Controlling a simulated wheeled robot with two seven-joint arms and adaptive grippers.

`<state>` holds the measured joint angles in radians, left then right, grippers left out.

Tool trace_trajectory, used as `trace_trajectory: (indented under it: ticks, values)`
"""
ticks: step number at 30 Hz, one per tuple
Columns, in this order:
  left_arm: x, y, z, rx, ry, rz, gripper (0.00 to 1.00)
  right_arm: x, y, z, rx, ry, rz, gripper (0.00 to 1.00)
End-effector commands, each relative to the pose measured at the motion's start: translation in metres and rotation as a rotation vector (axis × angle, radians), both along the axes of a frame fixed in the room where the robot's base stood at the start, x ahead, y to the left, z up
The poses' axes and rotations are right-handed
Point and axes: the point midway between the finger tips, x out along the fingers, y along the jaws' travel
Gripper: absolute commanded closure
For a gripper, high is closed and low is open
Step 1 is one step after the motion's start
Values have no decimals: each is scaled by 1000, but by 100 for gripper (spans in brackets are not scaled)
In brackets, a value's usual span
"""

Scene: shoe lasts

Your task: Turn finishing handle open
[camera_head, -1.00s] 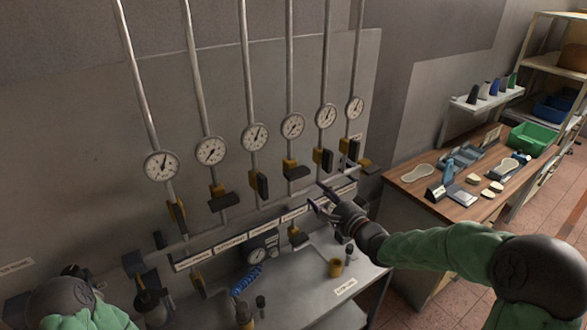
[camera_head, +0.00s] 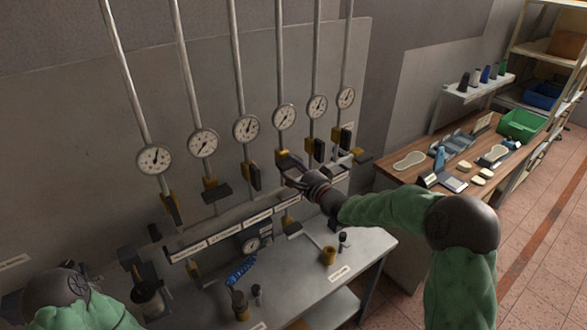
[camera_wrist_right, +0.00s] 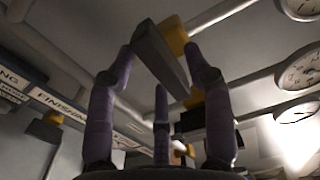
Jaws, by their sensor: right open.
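A row of valves with yellow bodies and dark lever handles sits under round gauges on the wall pipes. My right gripper (camera_head: 291,170) is at the valve on the fourth pipe from the left and partly hides its handle. In the right wrist view, the open fingers (camera_wrist_right: 160,85) stand around a grey bar handle (camera_wrist_right: 160,58) on a yellow valve body (camera_wrist_right: 174,36). Contact with the handle cannot be told. A label strip (camera_wrist_right: 60,100) reading "FINISHING" in part shows at the left of that view. My left gripper is out of view.
Neighbouring handles (camera_head: 252,177) and (camera_head: 315,150) stand close on both sides. A wooden table (camera_head: 405,170) with shoe parts and a green bin (camera_head: 520,125) stands right.

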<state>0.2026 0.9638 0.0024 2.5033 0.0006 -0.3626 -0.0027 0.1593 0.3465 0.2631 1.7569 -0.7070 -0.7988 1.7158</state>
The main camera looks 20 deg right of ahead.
Motion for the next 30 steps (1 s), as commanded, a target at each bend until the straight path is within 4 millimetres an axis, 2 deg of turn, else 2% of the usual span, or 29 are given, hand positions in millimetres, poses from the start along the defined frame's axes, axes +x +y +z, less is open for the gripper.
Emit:
trace_trajectory:
  ticks: [3,4,9,20,30]
  values:
    - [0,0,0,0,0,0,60,0,0,0,0,0,0,48]
    - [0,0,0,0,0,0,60,0,0,0,0,0,0,51]
    - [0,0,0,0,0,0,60,0,0,0,0,0,0,99]
    - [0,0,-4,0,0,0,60,0,0,-1,-24,-9,1,100]
    - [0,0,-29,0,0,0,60,0,-1,-3,-213,-79,1,100]
